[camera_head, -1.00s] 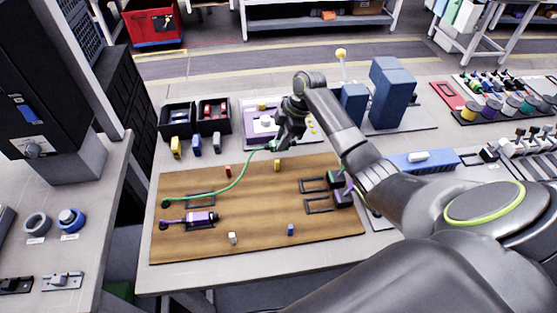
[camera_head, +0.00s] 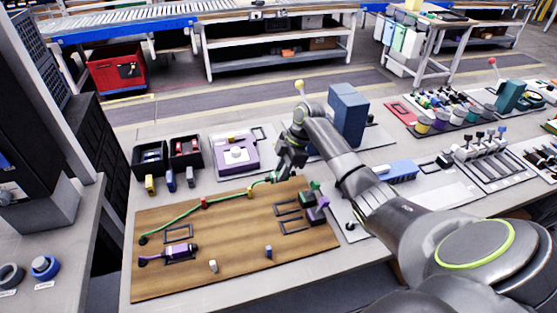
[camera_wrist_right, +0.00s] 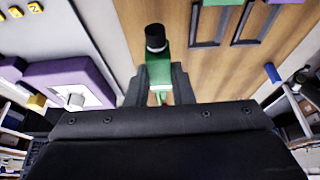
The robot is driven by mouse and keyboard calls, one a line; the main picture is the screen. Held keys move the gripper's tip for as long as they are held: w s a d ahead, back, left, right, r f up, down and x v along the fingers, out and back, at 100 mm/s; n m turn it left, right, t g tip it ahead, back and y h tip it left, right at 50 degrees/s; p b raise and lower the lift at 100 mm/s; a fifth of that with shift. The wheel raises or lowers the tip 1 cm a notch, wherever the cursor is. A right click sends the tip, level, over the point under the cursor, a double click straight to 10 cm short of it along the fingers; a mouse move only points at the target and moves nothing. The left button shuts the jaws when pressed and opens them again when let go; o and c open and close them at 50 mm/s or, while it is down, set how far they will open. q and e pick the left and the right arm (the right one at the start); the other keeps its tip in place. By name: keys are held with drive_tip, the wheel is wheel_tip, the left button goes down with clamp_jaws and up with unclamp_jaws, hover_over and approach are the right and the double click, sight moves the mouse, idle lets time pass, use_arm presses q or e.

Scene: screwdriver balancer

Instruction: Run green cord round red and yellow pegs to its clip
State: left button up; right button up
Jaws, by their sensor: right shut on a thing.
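The green cord (camera_head: 172,222) runs from the left end of the brown board (camera_head: 235,275) up past the red peg (camera_head: 204,203) and the yellow peg (camera_head: 250,191) to my right gripper (camera_head: 275,177). It looks nearly straight; which side of each peg it lies on is hard to tell. My right gripper is shut on the cord's green end piece, which shows with a black tip in the right wrist view (camera_wrist_right: 158,68). A green clip (camera_head: 315,185) stands on a dark block at the board's right, beside a purple one (camera_head: 323,201). My left gripper is out of view.
A purple cord with its connector (camera_head: 181,250) lies at the board's left. A white peg (camera_head: 213,266) and a blue peg (camera_head: 268,252) stand near the front. A purple device (camera_head: 237,154) and black bins (camera_head: 150,158) stand behind the board. A tall blue block (camera_head: 348,115) stands behind my right arm.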

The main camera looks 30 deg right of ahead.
drive_tip(key=shift+s+a+r+p, duration=0.15)
drive_tip(key=shift+s+p, duration=0.45)
drive_tip(key=shift+s, duration=0.25)
drive_tip(key=shift+s+a+p, duration=0.15)
drive_tip(key=shift+s+p, duration=0.65)
drive_tip(key=shift+s, duration=0.3)
drive_tip(key=shift+s+a+p, duration=0.15)
drive_tip(key=shift+s+p, duration=0.25)
drive_tip(key=shift+s, duration=0.3)
drive_tip(key=shift+s+a+p, duration=0.1)
drive_tip(key=shift+s+p, duration=0.25)
drive_tip(key=shift+s, duration=0.3)
drive_tip(key=shift+a, duration=0.15)
drive_tip(key=shift+f, duration=0.3)
drive_tip(key=shift+f+b, duration=0.95)
drive_tip(key=shift+f, duration=0.8)
drive_tip(key=shift+f+b, duration=0.3)
drive_tip(key=shift+f, duration=0.3)
